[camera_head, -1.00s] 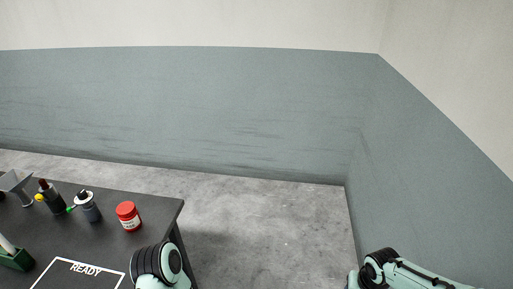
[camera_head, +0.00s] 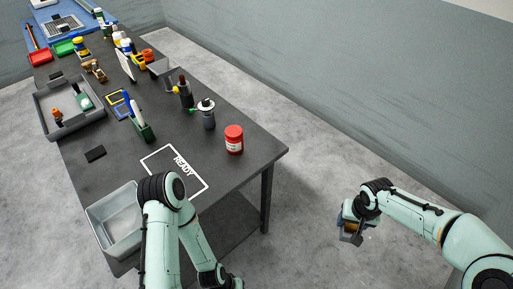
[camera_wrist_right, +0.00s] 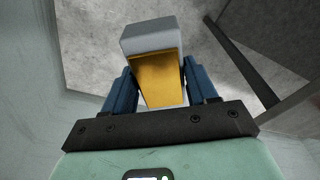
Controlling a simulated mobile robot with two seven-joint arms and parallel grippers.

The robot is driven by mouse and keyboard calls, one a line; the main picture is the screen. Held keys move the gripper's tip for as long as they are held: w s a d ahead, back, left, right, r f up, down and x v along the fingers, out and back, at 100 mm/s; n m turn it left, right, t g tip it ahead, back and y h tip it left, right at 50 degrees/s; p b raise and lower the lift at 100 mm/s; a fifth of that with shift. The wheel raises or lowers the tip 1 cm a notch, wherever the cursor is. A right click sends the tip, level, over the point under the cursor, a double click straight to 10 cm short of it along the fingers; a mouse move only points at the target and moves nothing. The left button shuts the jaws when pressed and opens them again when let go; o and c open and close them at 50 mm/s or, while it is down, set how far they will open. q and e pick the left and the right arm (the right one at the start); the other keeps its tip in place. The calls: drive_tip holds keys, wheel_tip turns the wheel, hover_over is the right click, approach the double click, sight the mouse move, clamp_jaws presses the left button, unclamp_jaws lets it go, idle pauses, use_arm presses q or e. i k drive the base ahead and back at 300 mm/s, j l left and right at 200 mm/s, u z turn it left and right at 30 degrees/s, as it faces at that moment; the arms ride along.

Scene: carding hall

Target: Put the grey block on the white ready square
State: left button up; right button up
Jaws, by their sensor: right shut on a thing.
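My right gripper (camera_head: 350,230) is out over the floor, right of the table and well apart from it. In the right wrist view its two blue fingers (camera_wrist_right: 160,82) are shut on a block (camera_wrist_right: 150,37) with a light grey end and a yellow-gold face, which I take as the grey block. In the head view the block is small and mostly hidden by the gripper. The white ready square (camera_head: 164,162), an outline with the word READY, lies on the dark table's near part. My left arm covers its lower edge; its inside looks empty.
The dark table (camera_head: 250,165) has a red jar (camera_head: 234,140) right of the square and a grey bin (camera_head: 97,213) at its near left. A green holder (camera_head: 146,133), bottles (camera_head: 208,114) and a grey tray (camera_head: 50,118) stand farther back. Floor separates the right gripper from the table.

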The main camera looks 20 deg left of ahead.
sight(190, 177)
drive_tip(key=i+u, duration=0.1)
drive_tip(key=u, duration=0.35)
drive_tip(key=i+l+u, duration=0.1)
drive_tip(key=u, duration=0.3)
drive_tip(key=i+l+u, duration=0.1)
drive_tip(key=u, duration=0.35)
drive_tip(key=i+l+u, duration=0.1)
drive_tip(key=u, duration=0.3)
drive_tip(key=l+u, duration=0.15)
drive_tip(key=u, duration=0.3)
drive_tip(key=l+u, duration=0.2)
drive_tip(key=u, duration=0.2)
drive_tip(key=l+u, duration=0.2)
drive_tip(key=u, duration=0.15)
drive_tip(key=i+l+u, duration=0.1)
drive_tip(key=l+u, duration=0.4)
drive_tip(key=u, duration=0.15)
